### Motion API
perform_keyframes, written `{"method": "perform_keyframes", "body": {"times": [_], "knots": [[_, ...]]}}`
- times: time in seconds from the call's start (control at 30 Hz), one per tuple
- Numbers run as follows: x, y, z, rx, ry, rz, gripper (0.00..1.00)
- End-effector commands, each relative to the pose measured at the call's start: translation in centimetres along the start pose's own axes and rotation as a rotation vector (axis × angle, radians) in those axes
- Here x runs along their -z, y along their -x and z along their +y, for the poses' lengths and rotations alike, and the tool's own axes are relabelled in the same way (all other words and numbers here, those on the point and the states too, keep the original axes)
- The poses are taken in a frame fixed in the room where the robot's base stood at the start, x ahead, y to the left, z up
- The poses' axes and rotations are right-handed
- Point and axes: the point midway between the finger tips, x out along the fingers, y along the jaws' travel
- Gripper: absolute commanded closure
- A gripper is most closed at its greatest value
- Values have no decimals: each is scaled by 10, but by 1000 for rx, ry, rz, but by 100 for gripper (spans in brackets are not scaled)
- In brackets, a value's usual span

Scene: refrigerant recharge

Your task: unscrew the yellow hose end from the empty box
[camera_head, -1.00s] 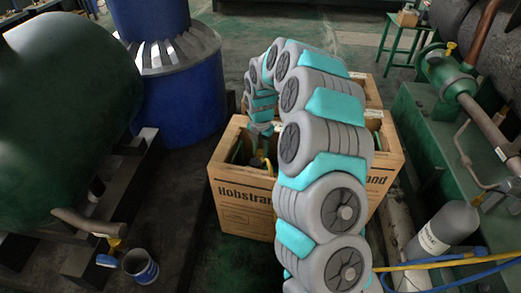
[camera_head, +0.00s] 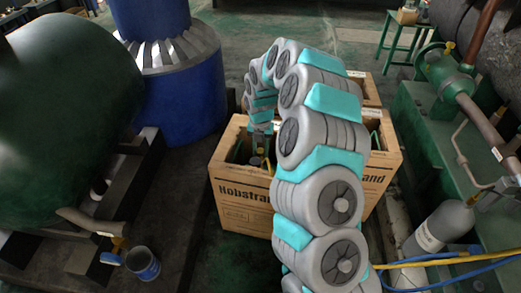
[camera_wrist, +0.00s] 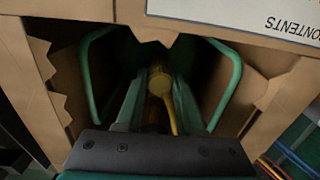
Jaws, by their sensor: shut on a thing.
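The cardboard box (camera_head: 240,205) printed "Hobstrand" stands open on the floor in the head view. My arm arches over and reaches down into it. In the wrist view the yellow hose end (camera_wrist: 160,82) sits deep inside the dark box, between two green handle-like bars, with a yellow hose running down from it. My gripper (camera_wrist: 158,100) is around the hose end and shut on it. The gripper's dark body covers the lower part of the wrist view. In the head view my gripper (camera_head: 262,152) is inside the box opening, and the threads are hidden.
A second cardboard box (camera_head: 372,90) stands behind. A grey cylinder (camera_head: 442,226) with yellow and blue hoses (camera_head: 455,258) is at the right, beside green machinery (camera_head: 450,80). A blue tank (camera_head: 180,100), a green tank (camera_head: 70,100) and a small bucket (camera_head: 142,264) are at the left.

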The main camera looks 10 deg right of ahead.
Motion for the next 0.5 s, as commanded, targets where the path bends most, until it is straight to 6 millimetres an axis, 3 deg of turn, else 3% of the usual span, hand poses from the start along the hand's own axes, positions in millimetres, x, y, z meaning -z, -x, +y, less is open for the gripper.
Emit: {"method": "perform_keyframes", "body": {"times": [0.33, 0.5], "knots": [[0, 1, 0, -2, 172, 0, 100], [0, 0, 0, -1, 166, 0, 100]]}}
